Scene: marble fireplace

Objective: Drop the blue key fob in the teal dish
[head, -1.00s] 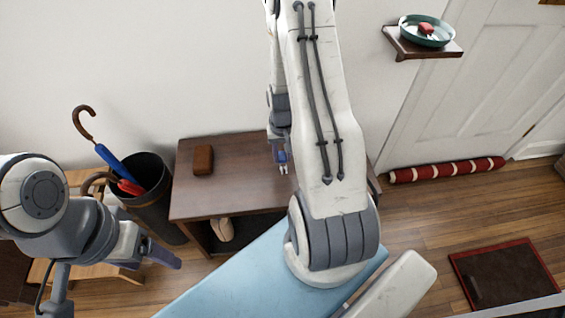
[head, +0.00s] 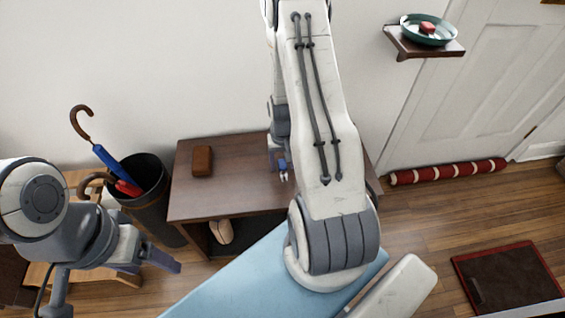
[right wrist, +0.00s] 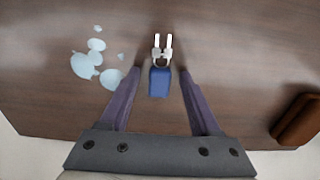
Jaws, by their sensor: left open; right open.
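The blue key fob (right wrist: 159,82) with silver keys lies on the dark wooden bench top. In the right wrist view it sits between the spread fingers of my right gripper (right wrist: 160,74), with a gap on each side. In the head view my right gripper (head: 275,159) is at the bench, partly hidden by my arm, and the fob (head: 282,164) shows small beside it. The teal dish (head: 428,40) stands on a small wall shelf at the upper right and holds a red item (head: 428,27). My left gripper (head: 157,260) is open and empty at the lower left.
A brown case (head: 202,161) lies on the bench (head: 230,195). Pale blue round patches (right wrist: 88,62) show left of the fob. An umbrella bin (head: 150,205) stands left of the bench. The wall shelf (head: 408,47) is beside a white door (head: 470,90).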

